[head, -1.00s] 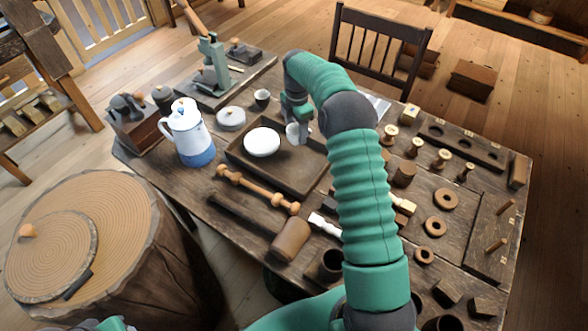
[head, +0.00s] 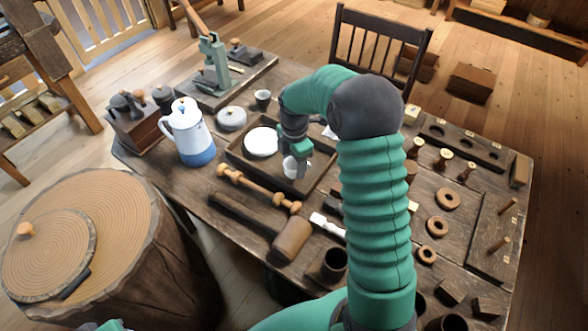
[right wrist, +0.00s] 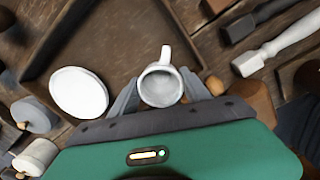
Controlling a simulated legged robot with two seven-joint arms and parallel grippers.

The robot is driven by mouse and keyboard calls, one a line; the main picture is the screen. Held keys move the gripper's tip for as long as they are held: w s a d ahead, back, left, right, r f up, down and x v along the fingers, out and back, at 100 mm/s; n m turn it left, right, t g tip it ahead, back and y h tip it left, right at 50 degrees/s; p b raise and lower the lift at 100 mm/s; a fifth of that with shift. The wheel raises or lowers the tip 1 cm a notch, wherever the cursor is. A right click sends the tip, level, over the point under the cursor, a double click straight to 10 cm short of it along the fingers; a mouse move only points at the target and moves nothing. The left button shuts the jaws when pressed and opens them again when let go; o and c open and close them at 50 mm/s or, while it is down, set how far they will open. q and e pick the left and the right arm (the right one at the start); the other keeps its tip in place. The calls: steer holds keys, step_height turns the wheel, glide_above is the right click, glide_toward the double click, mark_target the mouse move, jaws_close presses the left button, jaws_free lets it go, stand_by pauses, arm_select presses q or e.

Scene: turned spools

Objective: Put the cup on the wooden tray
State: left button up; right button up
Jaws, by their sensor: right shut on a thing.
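A small white cup (head: 289,167) is between the fingers of my right gripper (head: 297,158), which is shut on it. In the right wrist view the cup (right wrist: 160,88) looks upright and empty, with its handle pointing away from the gripper. The dark wooden tray (head: 303,188) lies on the table below; it also shows in the right wrist view (right wrist: 105,42). The cup is over the near right part of the tray. I cannot tell whether its base touches the tray. My left gripper is not in view.
A round white dish (head: 261,142) lies in the tray, left of the cup. A blue-and-white pot (head: 190,135) stands left of the tray. A turned spindle (head: 258,187) and a mallet (head: 290,238) lie along its near side. Spools and rings crowd the right.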

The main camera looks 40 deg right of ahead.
step_height(320, 180, down, 3)
steer(key=shift+r, duration=0.1)
steer(key=shift+d, duration=0.1)
steer(key=o, duration=1.4)
steer(key=shift+o, duration=0.2)
steer(key=shift+r, duration=0.1)
step_height(320, 180, up, 12)
steer(key=p, duration=0.1)
steer(key=shift+p, duration=0.4)
steer(key=shift+s, duration=0.1)
